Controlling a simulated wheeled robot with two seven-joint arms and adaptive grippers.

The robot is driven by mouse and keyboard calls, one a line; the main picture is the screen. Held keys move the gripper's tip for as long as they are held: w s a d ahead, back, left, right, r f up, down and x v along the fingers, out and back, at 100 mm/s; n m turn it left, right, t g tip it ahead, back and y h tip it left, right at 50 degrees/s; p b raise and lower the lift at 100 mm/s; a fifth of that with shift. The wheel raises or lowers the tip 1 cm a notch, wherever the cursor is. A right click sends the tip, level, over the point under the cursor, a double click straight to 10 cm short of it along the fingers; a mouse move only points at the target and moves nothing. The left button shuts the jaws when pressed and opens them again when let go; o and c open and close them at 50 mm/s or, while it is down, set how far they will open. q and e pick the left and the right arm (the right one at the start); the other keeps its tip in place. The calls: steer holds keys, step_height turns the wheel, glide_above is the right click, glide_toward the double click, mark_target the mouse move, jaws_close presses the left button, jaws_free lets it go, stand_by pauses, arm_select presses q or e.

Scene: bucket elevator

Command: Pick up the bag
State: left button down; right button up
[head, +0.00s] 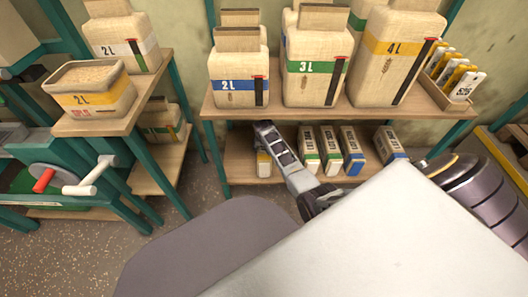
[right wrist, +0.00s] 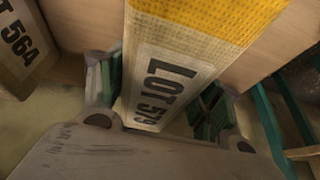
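The bag with a yellow band (head: 263,165) stands on the lower shelf in the head view, partly hidden by my right arm. In the right wrist view the bag (right wrist: 170,85) fills the middle and its label reads LOT 579. My right gripper (right wrist: 157,95) has one finger on each side of this bag; a gap shows at the right finger, and contact at the left finger is unclear. In the head view my right gripper (head: 264,133) reaches in under the upper shelf, over that bag. My left gripper is not in view.
Several other bags with green (head: 307,150) and blue (head: 351,150) ends stand to the right on the lower shelf. The upper shelf (head: 330,112) is close above the arm. A bag marked LOT 564 (right wrist: 22,45) is at the left in the wrist view.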

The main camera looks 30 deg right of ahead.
steer(key=c, duration=1.2)
steer(key=shift+w+d+r, duration=0.1)
steer(key=shift+w+r, duration=0.1)
jaws_close()
steer(key=shift+r, duration=0.15)
